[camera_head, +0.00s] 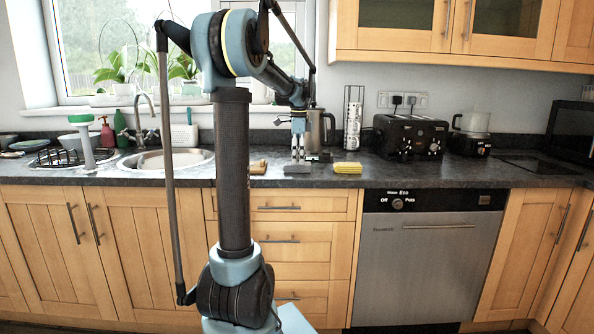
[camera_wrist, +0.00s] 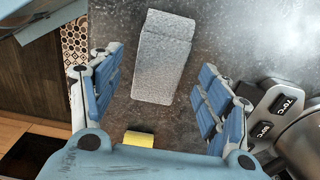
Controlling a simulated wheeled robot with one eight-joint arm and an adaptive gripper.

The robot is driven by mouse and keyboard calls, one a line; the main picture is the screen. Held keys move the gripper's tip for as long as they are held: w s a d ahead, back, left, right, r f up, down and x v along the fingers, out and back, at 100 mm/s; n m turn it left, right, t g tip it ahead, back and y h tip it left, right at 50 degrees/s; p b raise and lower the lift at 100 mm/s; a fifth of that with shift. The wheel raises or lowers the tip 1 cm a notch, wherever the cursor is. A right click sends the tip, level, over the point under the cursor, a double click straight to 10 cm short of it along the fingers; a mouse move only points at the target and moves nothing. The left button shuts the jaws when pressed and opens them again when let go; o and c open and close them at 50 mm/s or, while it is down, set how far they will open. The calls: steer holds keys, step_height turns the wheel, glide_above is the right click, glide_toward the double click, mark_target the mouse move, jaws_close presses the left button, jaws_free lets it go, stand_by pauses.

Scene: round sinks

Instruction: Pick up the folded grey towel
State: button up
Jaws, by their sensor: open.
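The folded grey towel (camera_head: 297,168) lies flat on the dark counter near its front edge. In the wrist view the towel (camera_wrist: 160,65) is a light grey rectangle with a fold line near its upper end. My gripper (camera_head: 298,150) points down above the towel in the head view. In the wrist view my gripper (camera_wrist: 160,88) is open, with one blue-padded finger on either side of the towel and nothing held. The towel shows between the fingers and extends beyond them toward the top of the picture; no contact is visible.
A yellow sponge (camera_head: 348,168) lies right of the towel and a brown item (camera_head: 258,167) left of it. A kettle (camera_head: 316,130) stands close behind my gripper. A black toaster (camera_head: 410,137) is farther right; the round sink (camera_head: 165,160) is left.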

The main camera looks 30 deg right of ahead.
mark_target(298, 163)
steer(key=shift+f, duration=0.95)
steer(key=c, duration=1.1)
steer(key=shift+r, duration=0.1)
step_height(298, 163, up, 10)
steer(key=shift+f, duration=0.1)
